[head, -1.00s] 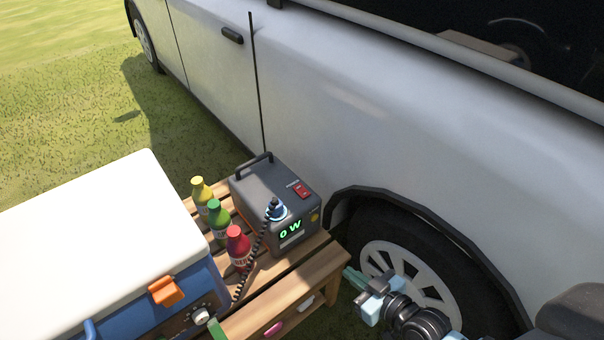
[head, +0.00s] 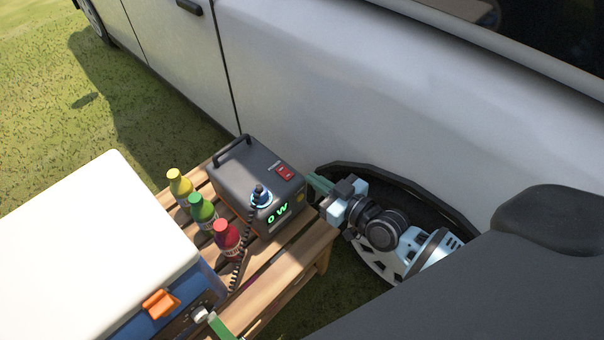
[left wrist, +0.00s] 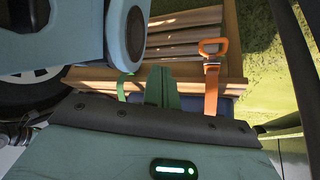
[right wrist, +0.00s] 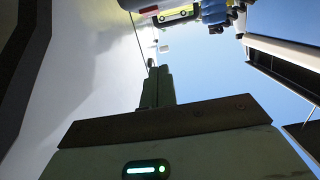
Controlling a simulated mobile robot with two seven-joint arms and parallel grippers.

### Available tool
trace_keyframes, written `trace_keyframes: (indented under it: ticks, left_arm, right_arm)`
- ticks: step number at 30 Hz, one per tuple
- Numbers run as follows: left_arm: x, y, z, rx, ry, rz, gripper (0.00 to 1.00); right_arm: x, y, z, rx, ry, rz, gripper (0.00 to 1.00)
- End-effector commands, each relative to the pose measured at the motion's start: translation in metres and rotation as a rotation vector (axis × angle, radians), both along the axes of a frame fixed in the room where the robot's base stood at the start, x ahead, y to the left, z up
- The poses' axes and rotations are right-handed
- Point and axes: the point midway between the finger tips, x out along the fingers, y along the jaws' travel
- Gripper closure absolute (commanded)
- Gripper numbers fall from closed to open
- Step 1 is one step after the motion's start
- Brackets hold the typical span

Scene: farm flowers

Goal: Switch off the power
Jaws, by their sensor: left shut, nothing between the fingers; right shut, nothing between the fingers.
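A dark grey power box (head: 238,172) with a top handle stands on a wooden slatted table. Its red power switch (head: 285,173) is on the upper right of the sloped face. A plug with a coiled black cord (head: 260,197) sits in the front, beside a green display (head: 278,213) reading 0 W. My right gripper (head: 316,184) is shut and empty, just right of the box near the switch; I cannot tell whether it touches. Its shut fingers show in the right wrist view (right wrist: 158,86).
Yellow (head: 180,187), green (head: 202,211) and red (head: 227,239) bottles stand left of the box on the table (head: 295,250). A white-lidded blue cooler (head: 95,240) with an orange latch (head: 160,304) fills the lower left. A silver car (head: 330,90) stands close behind the table.

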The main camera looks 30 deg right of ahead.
Motion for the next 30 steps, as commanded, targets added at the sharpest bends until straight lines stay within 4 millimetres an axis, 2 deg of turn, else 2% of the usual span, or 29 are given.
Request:
trace_keyframes:
  ticks: [16,18,21,30]
  left_arm:
    - [0.003,0.002,-0.017,0.002,0.002,0.002,1.0]
    - [0.002,0.003,-0.025,0.003,0.007,0.002,1.0]
    - [0.001,0.005,-0.032,0.006,0.012,0.003,1.0]
    - [-0.002,0.01,-0.039,0.016,0.022,0.004,1.0]
  right_arm:
    - [0.089,0.033,-0.012,0.003,-0.001,0.001,1.0]
    - [0.088,0.032,-0.028,-0.002,0.004,0.002,1.0]
    - [0.089,0.033,-0.04,-0.003,0.003,0.002,1.0]
    - [0.091,0.034,-0.051,-0.001,0.0,0.001,1.0]
